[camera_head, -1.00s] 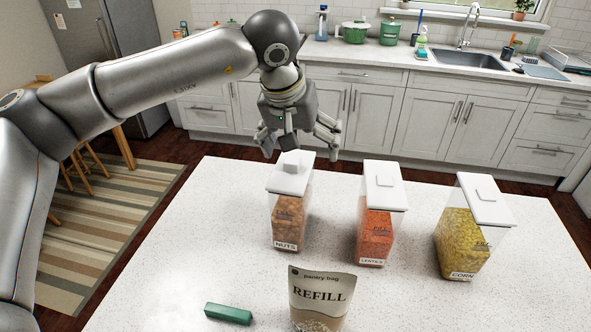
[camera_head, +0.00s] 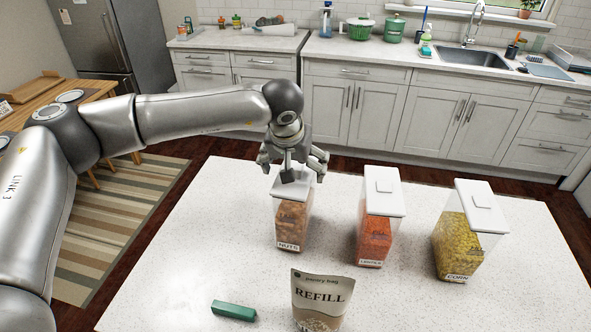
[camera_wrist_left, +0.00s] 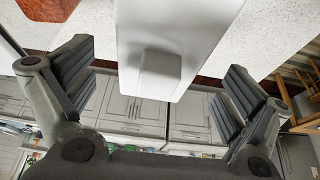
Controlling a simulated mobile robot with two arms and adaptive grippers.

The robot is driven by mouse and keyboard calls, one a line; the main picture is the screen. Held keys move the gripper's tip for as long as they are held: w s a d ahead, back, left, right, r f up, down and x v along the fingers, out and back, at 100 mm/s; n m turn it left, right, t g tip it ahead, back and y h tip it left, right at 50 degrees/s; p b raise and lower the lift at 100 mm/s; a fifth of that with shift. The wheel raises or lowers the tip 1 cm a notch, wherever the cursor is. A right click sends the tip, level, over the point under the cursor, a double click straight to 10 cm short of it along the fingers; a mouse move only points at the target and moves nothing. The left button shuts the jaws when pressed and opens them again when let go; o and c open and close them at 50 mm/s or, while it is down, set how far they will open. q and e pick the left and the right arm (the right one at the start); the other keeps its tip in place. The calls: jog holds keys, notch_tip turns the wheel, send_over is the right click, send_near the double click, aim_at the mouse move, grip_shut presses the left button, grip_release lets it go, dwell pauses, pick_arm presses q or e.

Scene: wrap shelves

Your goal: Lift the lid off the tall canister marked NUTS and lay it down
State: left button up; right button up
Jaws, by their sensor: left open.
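The tall clear canister marked NUTS (camera_head: 291,222) stands upright on the white speckled island, filled with brown nuts. Its white lid (camera_head: 287,190) is on top, partly hidden by my left gripper (camera_head: 291,166). In the left wrist view the lid (camera_wrist_left: 190,25) has a raised square knob (camera_wrist_left: 160,73) that lies between the two open finger pads of my left gripper (camera_wrist_left: 160,85). The pads stand well apart from the knob on both sides. My right gripper does not show.
A canister of lentils (camera_head: 375,225) and one of corn (camera_head: 463,235) stand to the right, both lidded. A REFILL pantry bag (camera_head: 320,300) and a green block (camera_head: 233,311) are near the front. The island (camera_head: 195,240) is clear left of the NUTS canister.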

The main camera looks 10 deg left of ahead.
pick_arm(q)
jog(key=shift+w+f, duration=0.2)
jog(key=shift+f, duration=0.15)
jog(key=shift+c, duration=0.5)
jog(key=c, duration=1)
jog(key=shift+c, duration=0.2)
jog(key=shift+r, duration=0.15)
jog(key=shift+r+b, duration=0.3)
jog(key=shift+r, duration=0.25)
jog(key=s+d+r+b, duration=0.1)
jog(key=s+r+b, duration=0.3)
jog(key=s+r, duration=1)
jog(key=shift+d+r+b, duration=0.35)
jog(key=shift+r+b, duration=0.05)
jog(key=shift+r, duration=0.2)
